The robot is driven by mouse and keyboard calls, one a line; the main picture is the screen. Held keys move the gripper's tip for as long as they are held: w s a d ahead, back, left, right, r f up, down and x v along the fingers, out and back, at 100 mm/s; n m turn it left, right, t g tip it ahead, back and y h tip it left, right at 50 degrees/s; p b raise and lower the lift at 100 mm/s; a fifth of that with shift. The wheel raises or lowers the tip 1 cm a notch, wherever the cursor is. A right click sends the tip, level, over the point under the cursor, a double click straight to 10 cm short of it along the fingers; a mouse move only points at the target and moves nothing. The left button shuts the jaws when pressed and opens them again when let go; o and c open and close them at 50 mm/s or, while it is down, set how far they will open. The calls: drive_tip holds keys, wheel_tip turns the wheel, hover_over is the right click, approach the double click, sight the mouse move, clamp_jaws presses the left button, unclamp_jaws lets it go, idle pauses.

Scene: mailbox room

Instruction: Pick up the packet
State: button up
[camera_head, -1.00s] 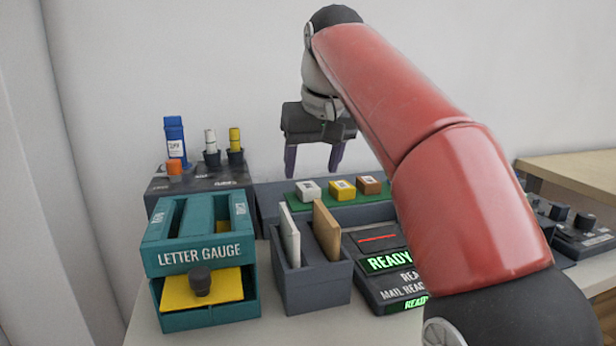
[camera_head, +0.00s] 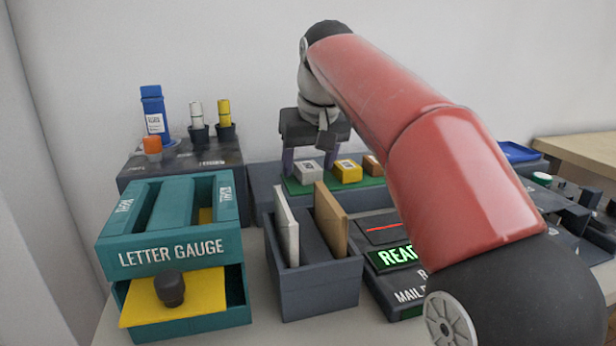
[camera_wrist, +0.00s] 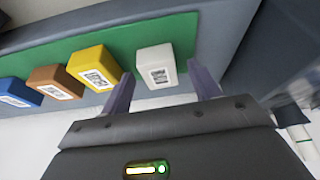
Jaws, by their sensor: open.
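Several small box-shaped packets stand in a row on a green mat. The white packet (camera_head: 308,171) is at the left end in the head view, with the yellow packet (camera_head: 347,172) and brown packet (camera_head: 373,165) to its right. My gripper (camera_head: 310,157) is open and low by the white packet. In the wrist view the white packet (camera_wrist: 156,68) shows between the two fingertips, with no clear contact. The yellow packet (camera_wrist: 94,68), brown packet (camera_wrist: 56,82) and a blue packet (camera_wrist: 17,93) are left of it. My arm hides the blue packet in the head view.
The mat (camera_head: 296,188) lies in a grey tray (camera_head: 264,180). In front stand a slotted grey holder (camera_head: 318,285) with two upright cards and a teal letter gauge (camera_head: 175,250). A dark stand (camera_head: 180,165) with a blue bottle (camera_head: 153,112) is at left. A READY device (camera_head: 385,260) is at right.

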sight(309, 167)
drive_tip(key=c, duration=1.1)
wheel_tip(309, 167, up, 8)
drive_tip(key=p, duration=0.3)
drive_tip(key=shift+w+r, duration=0.1)
drive_tip(key=shift+d+r, duration=0.1)
drive_tip(key=shift+r, duration=0.8)
